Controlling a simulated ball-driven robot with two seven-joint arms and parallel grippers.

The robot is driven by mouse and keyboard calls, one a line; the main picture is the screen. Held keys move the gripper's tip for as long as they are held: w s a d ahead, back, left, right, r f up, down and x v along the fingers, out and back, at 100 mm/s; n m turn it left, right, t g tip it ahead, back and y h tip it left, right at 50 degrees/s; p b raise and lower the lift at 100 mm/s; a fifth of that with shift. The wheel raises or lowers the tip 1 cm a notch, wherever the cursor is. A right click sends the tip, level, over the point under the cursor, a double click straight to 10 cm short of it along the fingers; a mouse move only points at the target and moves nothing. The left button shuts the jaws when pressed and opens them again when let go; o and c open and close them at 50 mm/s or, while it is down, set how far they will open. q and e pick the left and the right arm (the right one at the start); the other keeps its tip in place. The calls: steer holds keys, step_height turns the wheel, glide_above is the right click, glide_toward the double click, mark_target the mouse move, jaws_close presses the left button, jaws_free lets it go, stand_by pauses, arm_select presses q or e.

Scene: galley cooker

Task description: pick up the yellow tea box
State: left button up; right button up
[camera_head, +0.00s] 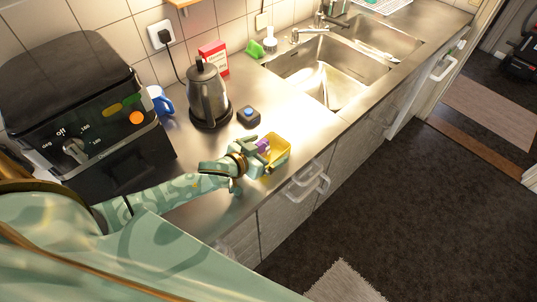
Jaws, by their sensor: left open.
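The yellow tea box (279,149) stands near the front edge of the steel counter in the head view. My left gripper (266,152) is right at its left side, with its open fingers up against or around the box; I cannot tell whether they touch it. Part of the box is hidden behind the gripper. A small purple patch (262,145) shows between the gripper and the box. My right gripper is not in view.
A kettle (208,97) on its dark base, a small dark block with a blue top (248,117) and a red box (214,57) stand behind. A black air fryer (75,105) is at left. The sink (322,70) lies beyond. The counter's front edge is close.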

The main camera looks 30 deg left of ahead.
arm_select(q)
steer(key=shift+c, duration=0.3)
steer(key=c, duration=1)
steer(key=shift+r, duration=0.1)
